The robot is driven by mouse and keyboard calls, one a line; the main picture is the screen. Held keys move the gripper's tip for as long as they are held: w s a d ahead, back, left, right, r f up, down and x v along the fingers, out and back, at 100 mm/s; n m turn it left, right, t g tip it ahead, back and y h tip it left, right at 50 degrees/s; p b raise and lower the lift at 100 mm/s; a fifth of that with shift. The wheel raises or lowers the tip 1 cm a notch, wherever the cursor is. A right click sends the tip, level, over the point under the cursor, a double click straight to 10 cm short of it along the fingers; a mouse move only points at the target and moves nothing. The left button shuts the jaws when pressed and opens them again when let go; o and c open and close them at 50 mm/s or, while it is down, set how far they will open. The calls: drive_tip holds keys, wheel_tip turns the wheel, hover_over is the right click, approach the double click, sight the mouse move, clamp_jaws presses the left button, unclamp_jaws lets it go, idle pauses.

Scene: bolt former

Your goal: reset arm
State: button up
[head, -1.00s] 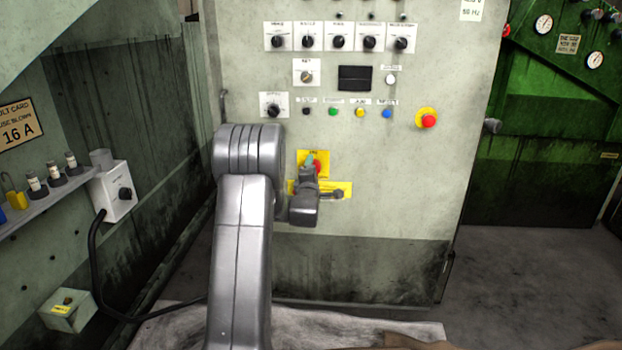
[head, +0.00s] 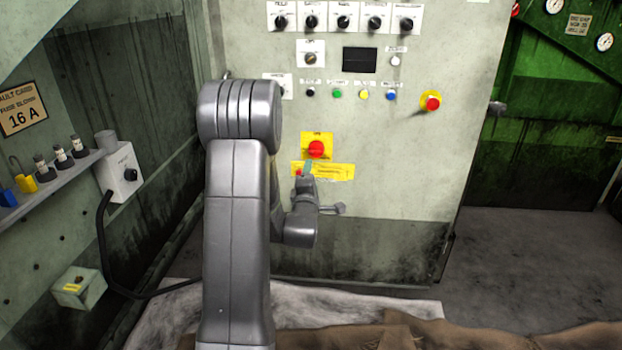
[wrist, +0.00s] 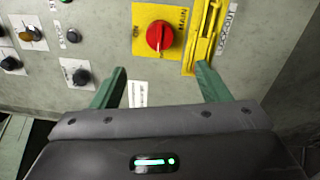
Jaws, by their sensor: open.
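My gripper (head: 306,168) is in front of the grey cabinet, just below a red rotary switch (head: 316,149) on a yellow plate. In the wrist view my gripper (wrist: 160,70) has its two green fingers spread wide, with nothing between them. The red switch (wrist: 160,36) is beyond the fingertips, apart from them. A yellow lockout bar (wrist: 203,40) is beside it; in the head view this yellow bar (head: 335,171) lies below the switch, partly hidden by my gripper. My arm is bent, its elbow large at left of centre.
The cabinet carries a red emergency button (head: 432,102), several black knobs and small coloured buttons. A shelf (head: 55,185) with fuses and a grey switch box (head: 120,172) is at left. A brown covering (head: 480,335) lies low in front. Grey floor at right is open.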

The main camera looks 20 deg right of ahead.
sight(315, 153)
idle(0.5)
drive_tip(key=b+x, duration=0.2)
drive_tip(key=x, duration=1.1)
drive_tip(key=shift+w+d+r, duration=0.1)
drive_tip(key=shift+w+d, duration=0.15)
drive_tip(key=shift+d, duration=0.1)
drive_tip(key=shift+w, duration=0.1)
drive_tip(key=shift+r+m+p, duration=0.15)
drive_tip(key=shift+m+p, duration=0.55)
drive_tip(key=shift+m, duration=0.4)
drive_tip(key=m+p, duration=0.2)
drive_tip(key=m, duration=0.1)
drive_tip(key=m+p, duration=0.2)
drive_tip(key=m, duration=0.2)
drive_tip(key=shift+a+g+h, duration=0.1)
drive_tip(key=shift+g+h, duration=0.3)
drive_tip(key=m+p, duration=0.6)
drive_tip(key=m, duration=0.1)
drive_tip(key=shift+r+g+p, duration=0.15)
drive_tip(key=shift+g+p, duration=0.15)
drive_tip(key=shift+f+m+p, duration=0.2)
drive_tip(key=shift+m+p, duration=1)
drive_tip(key=shift+a+f, duration=0.1)
drive_tip(key=shift+a, duration=0.05)
